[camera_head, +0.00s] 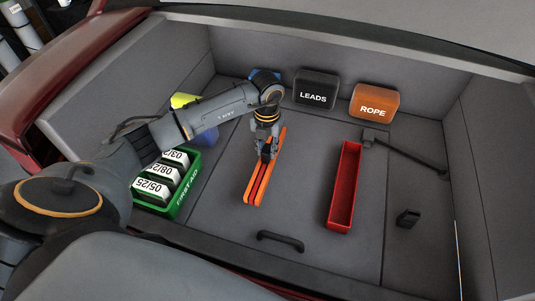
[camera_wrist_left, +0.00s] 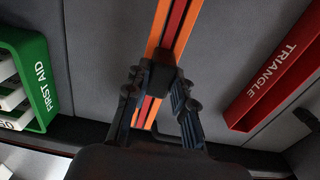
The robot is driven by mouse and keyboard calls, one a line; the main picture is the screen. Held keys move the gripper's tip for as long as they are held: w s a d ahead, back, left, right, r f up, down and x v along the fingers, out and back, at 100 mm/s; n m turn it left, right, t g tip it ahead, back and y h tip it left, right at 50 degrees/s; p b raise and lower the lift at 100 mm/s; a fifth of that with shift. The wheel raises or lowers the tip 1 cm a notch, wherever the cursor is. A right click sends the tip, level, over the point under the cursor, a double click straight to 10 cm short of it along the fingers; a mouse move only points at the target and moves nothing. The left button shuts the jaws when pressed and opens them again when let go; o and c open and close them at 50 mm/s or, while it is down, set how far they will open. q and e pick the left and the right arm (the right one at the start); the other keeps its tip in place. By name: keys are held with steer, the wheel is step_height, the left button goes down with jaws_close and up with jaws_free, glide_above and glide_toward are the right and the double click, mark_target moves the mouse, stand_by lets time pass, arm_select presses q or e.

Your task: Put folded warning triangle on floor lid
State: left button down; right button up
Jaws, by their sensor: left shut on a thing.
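The folded warning triangle (camera_head: 257,188) is a long, narrow bundle of orange and red bars in the middle of the head view. My left gripper (camera_head: 267,152) is shut on it near its far end, from above. In the left wrist view the triangle (camera_wrist_left: 174,30) runs between the fingers (camera_wrist_left: 157,80). The floor lid (camera_head: 305,190) is the grey floor panel under it, with a black handle (camera_head: 281,240) near the front. I cannot tell whether the triangle touches the lid or hangs just above it. My right gripper is not in view.
A red open tray (camera_head: 331,221), marked TRIANGLE in the wrist view (camera_wrist_left: 275,75), lies to the right. A green FIRST AID box (camera_head: 176,208) stands left. A black LEADS box (camera_head: 316,91) and an orange ROPE box (camera_head: 374,101) stand at the back.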

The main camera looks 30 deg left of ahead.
arm_select(q)
steer(key=shift+w+a+f, duration=0.25)
steer(key=shift+w+f, duration=0.25)
steer(key=shift+f, duration=0.2)
step_height(320, 180, down, 3)
steer(key=shift+w+f, duration=0.1)
steer(key=shift+f, duration=0.15)
steer(key=c, duration=1.1)
jaws_free()
